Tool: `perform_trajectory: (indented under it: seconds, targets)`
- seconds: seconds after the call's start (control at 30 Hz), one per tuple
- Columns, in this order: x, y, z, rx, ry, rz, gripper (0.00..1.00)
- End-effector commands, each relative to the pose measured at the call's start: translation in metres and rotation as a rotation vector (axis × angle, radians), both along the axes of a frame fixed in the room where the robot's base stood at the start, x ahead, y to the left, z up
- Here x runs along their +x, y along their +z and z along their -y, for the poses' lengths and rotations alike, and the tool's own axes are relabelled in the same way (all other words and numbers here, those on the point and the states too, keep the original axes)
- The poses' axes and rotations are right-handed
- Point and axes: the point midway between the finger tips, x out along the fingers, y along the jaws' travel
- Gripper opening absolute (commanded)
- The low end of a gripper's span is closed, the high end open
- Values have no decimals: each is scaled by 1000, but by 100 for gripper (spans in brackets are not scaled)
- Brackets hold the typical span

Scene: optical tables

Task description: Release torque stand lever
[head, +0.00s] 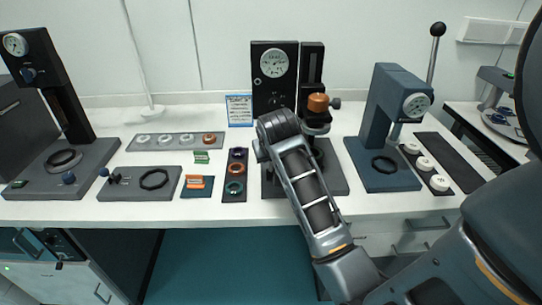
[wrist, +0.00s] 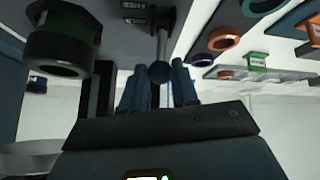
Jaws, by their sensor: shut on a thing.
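The torque stand appears to be the black stand with a round white gauge (head: 274,64) at the middle of the bench in the head view. My arm's end covers its lower front, so the lever and my gripper are hidden there. In the wrist view my gripper (wrist: 160,88) has its two fingers on either side of the dark round end of a lever. The lever's pale metal rod (wrist: 163,42) runs up from between the fingers to a dark mount. The gripper is shut on this lever.
A copper knob (head: 318,103) sits right of the gauge. A blue press (head: 385,115) with a black-balled lever stands to the right. A strip of rings (head: 235,187) and a grey fixture (head: 140,184) lie left. In the wrist view, a green and black cylinder (wrist: 62,42) is close on the left.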

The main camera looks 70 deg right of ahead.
Motion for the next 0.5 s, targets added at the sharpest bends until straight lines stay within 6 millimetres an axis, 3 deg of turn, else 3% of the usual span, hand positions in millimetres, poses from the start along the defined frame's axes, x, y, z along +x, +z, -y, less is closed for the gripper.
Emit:
perform_trajectory:
  seconds: [0.5]
  targets:
    - [-11,-16,-29,-408,4,172,0]
